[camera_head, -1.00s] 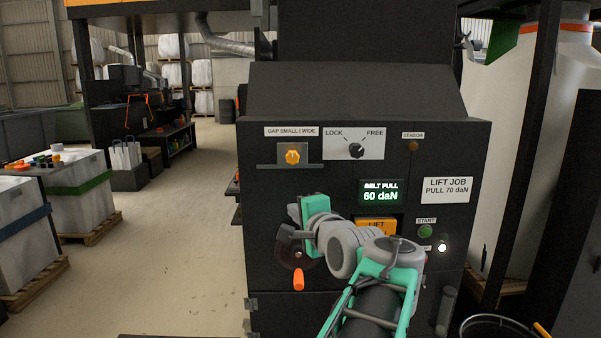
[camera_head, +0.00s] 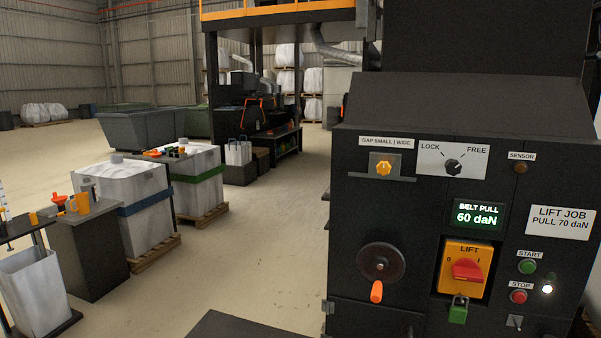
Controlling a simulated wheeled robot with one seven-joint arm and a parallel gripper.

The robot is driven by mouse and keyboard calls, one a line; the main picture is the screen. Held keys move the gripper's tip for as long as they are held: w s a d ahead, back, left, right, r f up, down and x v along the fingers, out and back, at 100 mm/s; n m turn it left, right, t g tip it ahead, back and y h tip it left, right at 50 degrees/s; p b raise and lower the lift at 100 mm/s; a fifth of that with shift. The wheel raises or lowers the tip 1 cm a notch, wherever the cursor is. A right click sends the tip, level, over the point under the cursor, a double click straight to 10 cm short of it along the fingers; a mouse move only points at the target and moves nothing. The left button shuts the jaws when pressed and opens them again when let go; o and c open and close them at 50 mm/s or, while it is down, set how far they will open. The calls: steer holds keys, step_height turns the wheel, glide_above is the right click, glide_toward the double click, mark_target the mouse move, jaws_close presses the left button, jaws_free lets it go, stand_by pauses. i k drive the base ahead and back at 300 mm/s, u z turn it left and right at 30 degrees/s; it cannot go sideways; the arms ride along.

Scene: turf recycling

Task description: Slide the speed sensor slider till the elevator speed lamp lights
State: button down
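A yellow-orange slider knob (camera_head: 383,168) sits on a grey plate at the upper left of the black control panel (camera_head: 420,215); its label (camera_head: 387,142) reads "GAP SMALL | WIDE". It is near the plate's middle. A round lamp (camera_head: 520,168) under the label "SENSOR" is dull brown and looks unlit. No label on the panel reads elevator speed. My gripper and arm are out of view.
The panel holds a LOCK/FREE dial (camera_head: 453,165), a display (camera_head: 477,215) reading "BELT PULL 60 daN", a handwheel (camera_head: 381,263), a red LIFT switch (camera_head: 467,271), a green padlock (camera_head: 458,310) and a glowing white lamp (camera_head: 547,289). Open floor (camera_head: 250,265) lies left.

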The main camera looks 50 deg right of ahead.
mark_target(386, 164)
steer(key=u, duration=1.35)
steer(key=k, duration=0.35)
steer(key=z, duration=1)
